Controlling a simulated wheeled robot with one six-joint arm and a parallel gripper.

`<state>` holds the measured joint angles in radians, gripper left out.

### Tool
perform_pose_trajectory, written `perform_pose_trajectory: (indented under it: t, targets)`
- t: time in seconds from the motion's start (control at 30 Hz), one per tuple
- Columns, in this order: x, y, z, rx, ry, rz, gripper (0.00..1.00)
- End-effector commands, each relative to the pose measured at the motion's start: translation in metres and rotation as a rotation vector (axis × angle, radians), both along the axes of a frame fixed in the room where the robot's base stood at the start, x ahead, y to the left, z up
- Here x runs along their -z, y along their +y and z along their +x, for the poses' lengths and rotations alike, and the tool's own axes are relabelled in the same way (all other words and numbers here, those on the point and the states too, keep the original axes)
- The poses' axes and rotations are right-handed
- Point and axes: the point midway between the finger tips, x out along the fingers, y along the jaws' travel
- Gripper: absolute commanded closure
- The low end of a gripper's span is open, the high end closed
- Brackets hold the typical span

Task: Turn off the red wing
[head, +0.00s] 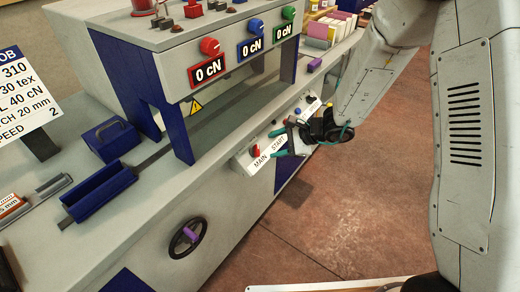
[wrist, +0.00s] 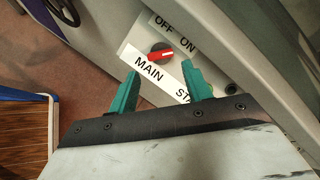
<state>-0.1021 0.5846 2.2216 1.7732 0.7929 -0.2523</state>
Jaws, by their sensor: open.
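The red wing knob (wrist: 161,54) sits on a white plate in the wrist view, above the word MAIN, with OFF and ON labels beyond it. Its wing lies nearly level in the picture, and a pale mark runs along its right half, on the ON side. In the head view the red wing (head: 254,150) is on the sloped panel at the machine's front edge. My gripper (head: 279,142) is open and empty, just right of it. In the wrist view my gripper's teal fingertips (wrist: 162,72) are spread below the knob, apart from it.
A START label (head: 279,142) is beside MAIN, with a blue button (head: 297,111) further along. Another red knob (head: 209,46) stands above a 0 cN display. A handwheel (head: 187,237) is on the machine's front. The floor (head: 340,215) before it is clear.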

Motion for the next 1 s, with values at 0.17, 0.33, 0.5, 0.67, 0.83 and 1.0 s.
perform_pose_trajectory:
  t: [0.17, 0.33, 0.5, 0.67, 0.83, 1.0]
  targets:
    - [0.018, 0.021, 0.007, -0.004, 0.003, -0.001, 0.51]
    - [0.033, 0.040, 0.015, -0.004, 0.001, -0.001, 0.51]
    - [0.041, 0.050, 0.019, -0.002, -0.001, 0.000, 0.51]
    - [0.043, 0.052, 0.020, -0.002, -0.001, 0.000, 0.51]
    - [0.043, 0.052, 0.020, -0.002, -0.001, 0.000, 0.59]
    - [0.043, 0.052, 0.020, -0.002, -0.001, 0.000, 0.83]
